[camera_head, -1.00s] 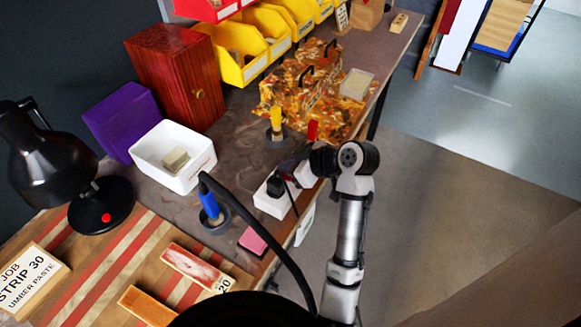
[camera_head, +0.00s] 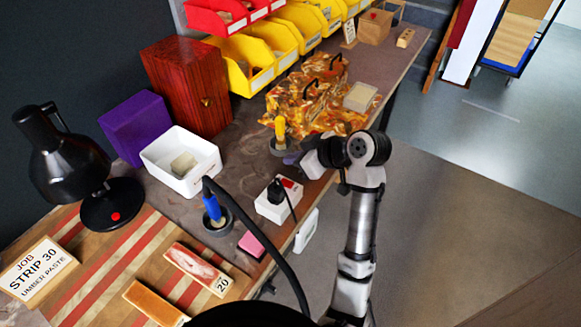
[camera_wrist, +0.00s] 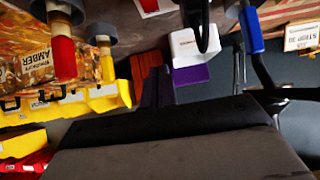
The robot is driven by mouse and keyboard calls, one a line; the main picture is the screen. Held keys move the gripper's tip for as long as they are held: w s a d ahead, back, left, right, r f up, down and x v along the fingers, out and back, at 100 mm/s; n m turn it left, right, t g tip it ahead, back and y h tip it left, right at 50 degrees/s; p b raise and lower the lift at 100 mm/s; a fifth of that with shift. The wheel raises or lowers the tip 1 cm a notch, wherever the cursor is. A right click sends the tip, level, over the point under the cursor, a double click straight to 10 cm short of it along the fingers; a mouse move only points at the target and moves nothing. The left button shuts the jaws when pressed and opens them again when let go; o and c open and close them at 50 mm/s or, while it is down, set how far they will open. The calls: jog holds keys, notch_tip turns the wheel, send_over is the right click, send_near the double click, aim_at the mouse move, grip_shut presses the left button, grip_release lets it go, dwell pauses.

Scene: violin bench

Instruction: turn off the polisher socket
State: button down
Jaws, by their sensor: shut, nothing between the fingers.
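A white socket box (camera_head: 272,209) lies near the bench's front edge with a black plug (camera_head: 276,190) and cable in it. A small red switch (camera_head: 287,183) shows at its far end; I cannot tell its position. My gripper (camera_head: 291,158) is shut and empty, beyond the socket on its far side and apart from it. In the wrist view, part of the white socket with its red patch (camera_wrist: 149,5) shows at the top edge, and the dark plug and cable (camera_wrist: 201,25) hang beside it.
A yellow-handled tool (camera_head: 280,130) stands behind my gripper; a red-handled one (camera_wrist: 64,57) shows in the wrist view. A white tray (camera_head: 160,167) is further left. The black cable arcs in front.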

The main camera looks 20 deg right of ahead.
jog(key=s+r, duration=0.1)
jog(key=d+r, duration=0.1)
jog(key=r, duration=0.1)
jog(key=s+d+r+b, duration=0.1)
jog(key=shift+s+r, duration=0.3)
jog(key=shift+s, duration=0.05)
jog(key=shift+s, duration=0.1)
